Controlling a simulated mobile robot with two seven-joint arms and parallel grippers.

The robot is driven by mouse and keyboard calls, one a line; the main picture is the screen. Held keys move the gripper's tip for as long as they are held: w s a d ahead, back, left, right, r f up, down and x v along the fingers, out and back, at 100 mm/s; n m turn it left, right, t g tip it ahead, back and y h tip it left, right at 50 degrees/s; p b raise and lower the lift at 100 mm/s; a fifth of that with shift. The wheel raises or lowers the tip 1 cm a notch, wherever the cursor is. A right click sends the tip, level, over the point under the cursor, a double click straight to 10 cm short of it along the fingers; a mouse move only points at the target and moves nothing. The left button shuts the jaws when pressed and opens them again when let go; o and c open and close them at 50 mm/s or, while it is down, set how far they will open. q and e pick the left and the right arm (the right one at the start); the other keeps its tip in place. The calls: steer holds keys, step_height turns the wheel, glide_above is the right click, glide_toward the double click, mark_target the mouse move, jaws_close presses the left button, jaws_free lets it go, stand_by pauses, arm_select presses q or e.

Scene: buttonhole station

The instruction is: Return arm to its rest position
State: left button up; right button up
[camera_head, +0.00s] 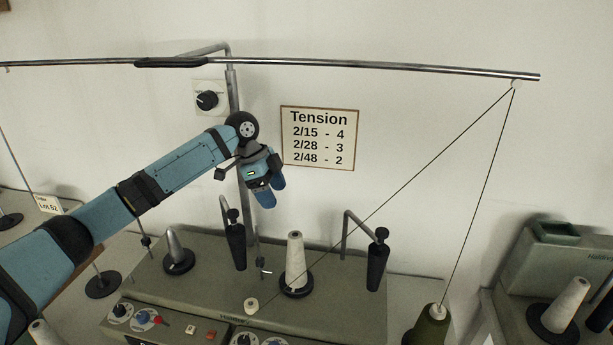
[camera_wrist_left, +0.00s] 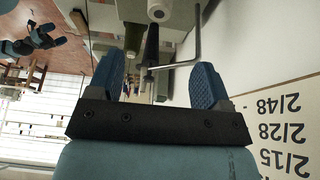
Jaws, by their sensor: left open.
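My left arm comes in from the left in the head view, bent at the joint near the metal post. My left gripper (camera_head: 270,192) hangs above the grey machine, in front of the wall and left of the tension sign. In the left wrist view my left gripper (camera_wrist_left: 160,88) shows two blue fingers spread apart with nothing between them. It touches nothing that I can see.
The grey machine (camera_head: 215,285) carries a white cone (camera_head: 294,260), black posts and knobs. A metal post and long rail (camera_head: 400,68) stand close to my arm. The tension sign (camera_head: 318,138) hangs behind.

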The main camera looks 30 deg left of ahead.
arm_select(q)
steer(key=shift+d+f, duration=0.1)
steer(key=s+d+f+n, duration=0.3)
steer(key=s+d+f, duration=1.2)
steer(key=s+f, duration=0.25)
steer(key=s+a+f+n+t+y, duration=0.15)
steer(key=s+n, duration=0.35)
steer(key=s, duration=0.6)
steer(key=s+a+f+n+t+y, duration=0.1)
steer(key=s+a+n+y, duration=0.3)
steer(key=s, duration=0.6)
steer(key=w+d+f+t+h+p, duration=0.1)
steer(key=w+d+f+t+h, duration=0.1)
steer(key=w+d+f+t, duration=0.1)
steer(key=w+d+f+t+h+p, duration=0.1)
steer(key=w+d+f+t+h, duration=0.1)
steer(key=d+f+t, duration=0.2)
step_height(320, 180, down, 4)
steer(key=shift+w+d+r, duration=0.15)
steer(key=shift+w+d, duration=0.25)
steer(key=shift+d, duration=0.1)
steer(key=shift+t, duration=0.25)
